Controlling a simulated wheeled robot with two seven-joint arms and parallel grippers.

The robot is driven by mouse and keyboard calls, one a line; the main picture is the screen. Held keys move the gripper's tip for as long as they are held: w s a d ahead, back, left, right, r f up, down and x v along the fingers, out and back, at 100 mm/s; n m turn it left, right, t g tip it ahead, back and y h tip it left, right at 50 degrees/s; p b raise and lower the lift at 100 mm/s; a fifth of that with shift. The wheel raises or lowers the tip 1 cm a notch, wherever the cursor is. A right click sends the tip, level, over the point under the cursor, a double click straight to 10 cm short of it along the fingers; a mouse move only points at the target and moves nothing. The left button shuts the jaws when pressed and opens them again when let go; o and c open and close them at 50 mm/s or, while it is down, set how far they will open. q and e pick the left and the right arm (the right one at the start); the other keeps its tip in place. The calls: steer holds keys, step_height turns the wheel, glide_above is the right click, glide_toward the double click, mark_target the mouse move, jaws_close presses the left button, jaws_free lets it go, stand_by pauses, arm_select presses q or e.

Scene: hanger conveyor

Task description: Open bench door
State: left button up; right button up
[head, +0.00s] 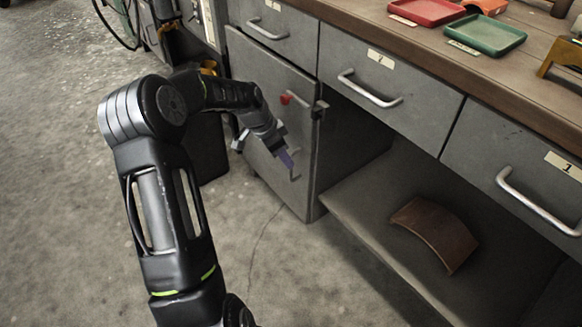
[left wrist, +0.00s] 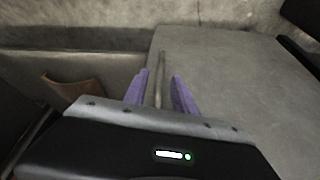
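The grey bench door (head: 272,92) is at the left of the bench, below a drawer, with a red piece (head: 287,99) and a latch near its upper right edge. Its top edge slants away from the drawer above, so it looks slightly ajar. My left gripper (head: 288,160) is at the door's lower right, by its bar handle. In the left wrist view, the handle (left wrist: 159,80) runs between the two purple fingers of the gripper (left wrist: 160,78), with a gap on each side. The fingers are open around it. The door (left wrist: 235,75) fills the right there. My right gripper is out of view.
An open compartment beside the door holds a curved brown piece (head: 436,232) on its shelf (head: 365,215). Drawers with bar handles line the bench (head: 385,90). Red (head: 428,10) and green trays (head: 486,34) sit on top. The floor before the door is clear.

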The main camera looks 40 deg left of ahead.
arm_select(q)
steer(key=b, duration=0.2)
glide_above(291, 179)
steer(key=f, duration=0.5)
steer(key=shift+w+a+f, duration=0.2)
steer(key=shift+w, duration=0.05)
steer(key=shift+c, duration=0.4)
jaws_close()
stand_by(0.5)
